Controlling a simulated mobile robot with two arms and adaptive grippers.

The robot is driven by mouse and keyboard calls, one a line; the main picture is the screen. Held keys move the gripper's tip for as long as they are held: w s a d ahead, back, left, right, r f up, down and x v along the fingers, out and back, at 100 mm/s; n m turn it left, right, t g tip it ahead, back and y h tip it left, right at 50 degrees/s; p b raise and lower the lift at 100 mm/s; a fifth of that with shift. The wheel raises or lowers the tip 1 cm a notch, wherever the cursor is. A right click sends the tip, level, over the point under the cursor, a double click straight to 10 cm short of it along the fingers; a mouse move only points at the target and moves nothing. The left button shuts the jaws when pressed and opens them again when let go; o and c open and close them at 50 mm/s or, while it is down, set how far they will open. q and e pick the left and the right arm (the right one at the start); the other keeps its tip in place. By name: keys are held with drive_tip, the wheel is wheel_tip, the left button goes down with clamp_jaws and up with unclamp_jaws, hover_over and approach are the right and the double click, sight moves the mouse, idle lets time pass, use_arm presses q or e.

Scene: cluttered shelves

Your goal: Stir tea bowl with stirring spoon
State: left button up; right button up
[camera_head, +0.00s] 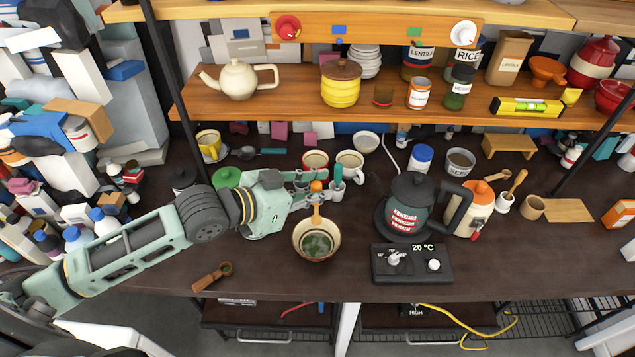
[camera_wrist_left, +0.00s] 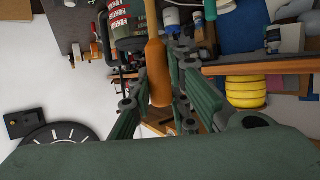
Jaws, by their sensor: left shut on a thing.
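The tea bowl (camera_head: 298,243) stands near the front edge of the dark table, a cream and brown bowl with dark green liquid inside. The stirring spoon (camera_head: 317,212) has an orange-brown handle and points down over the bowl. Its lower end appears to reach into the bowl, though the tip cannot be made out. My left gripper (camera_head: 316,190) is shut on the upper handle, just behind the bowl. In the left wrist view the spoon handle (camera_wrist_left: 157,70) runs between the green fingers.
A dark kettle (camera_head: 410,200) and a control panel (camera_head: 412,264) stand right of the bowl. Cups (camera_head: 350,163) stand close behind the gripper. A wooden scoop (camera_head: 211,276) lies front left. A shelf (camera_head: 300,100) overhangs the back. Table left of the bowl is fairly clear.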

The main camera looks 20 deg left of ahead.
sight(317, 223)
use_arm(q)
drive_tip(key=shift+w+a+f+b, duration=0.1)
drive_tip(key=shift+w+f+b, duration=0.05)
drive_tip(key=shift+f+b, duration=0.4)
drive_tip(key=shift+w+f+b, duration=0.1)
drive_tip(key=shift+f+b, duration=0.35)
drive_tip(key=shift+f, duration=0.2)
use_arm(e)
drive_tip(key=w+a+f, duration=0.2)
drive_tip(key=w+a, duration=0.1)
drive_tip(key=w, duration=0.2)
use_arm(q)
drive_tip(key=f+b, duration=0.3)
drive_tip(key=shift+s, duration=0.2)
drive_tip(key=shift+f, duration=0.25)
drive_tip(key=shift+f+b, duration=0.4)
drive_tip(key=shift+f, duration=0.05)
wheel_tip(317, 223, down, 2)
drive_tip(key=shift+f+b, duration=0.25)
drive_tip(key=shift+b, duration=0.35)
drive_tip(key=shift+f, duration=0.6)
drive_tip(key=shift+f+b, duration=0.2)
drive_tip(key=shift+b, duration=0.1)
use_arm(e)
drive_tip(key=s+d+f, duration=0.1)
drive_tip(key=s+f, duration=0.2)
drive_tip(key=f, duration=0.2)
drive_tip(key=shift+s+d+f, duration=0.2)
drive_tip(key=shift+d+f, duration=0.05)
drive_tip(key=shift+f, duration=0.15)
